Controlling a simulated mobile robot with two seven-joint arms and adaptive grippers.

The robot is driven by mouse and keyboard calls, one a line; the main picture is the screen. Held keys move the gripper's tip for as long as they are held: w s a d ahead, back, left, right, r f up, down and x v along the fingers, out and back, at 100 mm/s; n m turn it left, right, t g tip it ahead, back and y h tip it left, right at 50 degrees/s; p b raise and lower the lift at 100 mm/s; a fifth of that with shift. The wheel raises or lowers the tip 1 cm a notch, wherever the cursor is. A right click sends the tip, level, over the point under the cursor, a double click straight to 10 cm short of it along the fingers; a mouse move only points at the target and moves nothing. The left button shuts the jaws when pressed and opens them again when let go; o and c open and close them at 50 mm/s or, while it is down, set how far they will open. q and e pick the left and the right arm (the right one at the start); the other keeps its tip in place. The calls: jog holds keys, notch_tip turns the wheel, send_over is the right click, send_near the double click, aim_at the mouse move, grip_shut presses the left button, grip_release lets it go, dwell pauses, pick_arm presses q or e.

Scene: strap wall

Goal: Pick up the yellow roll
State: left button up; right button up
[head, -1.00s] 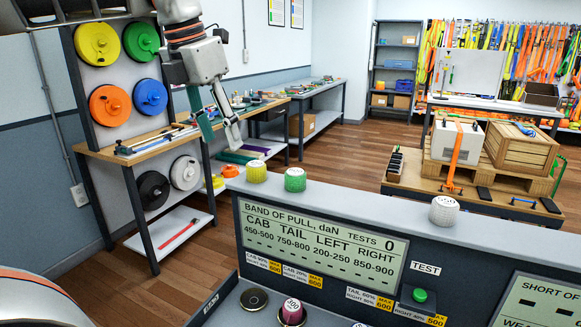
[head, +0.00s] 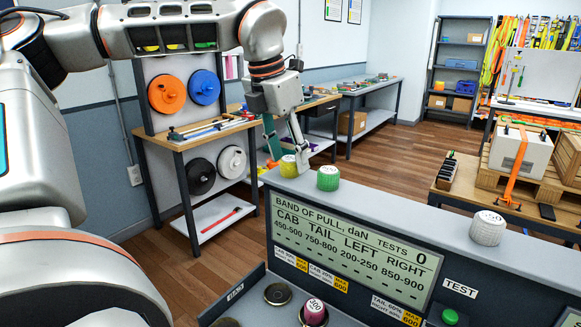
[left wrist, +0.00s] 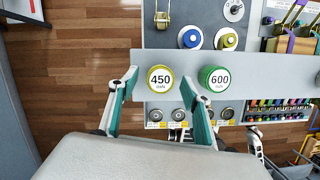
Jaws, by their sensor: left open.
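The yellow roll (head: 288,167) stands upright on the left end of the console's top ledge. In the left wrist view its round top (left wrist: 160,78) is marked 450 daN. My left gripper (head: 284,146) is open and just above the yellow roll in the head view. In the left wrist view its teal-padded fingertips (left wrist: 159,84) lie on either side of the yellow roll, with a gap on both sides. I cannot tell how far above it they are.
A green roll (head: 328,178) marked 600 stands close to the right of the yellow one, near the right finger in the wrist view. A white roll (head: 488,228) is farther right on the ledge. The console's display (head: 350,246) faces me. A shelf bench (head: 190,140) stands behind.

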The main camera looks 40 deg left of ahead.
pick_arm(q)
jog(key=shift+w+f, duration=0.1)
jog(key=shift+f, duration=0.25)
jog(key=c, duration=1.2)
jog(key=shift+r, duration=0.1)
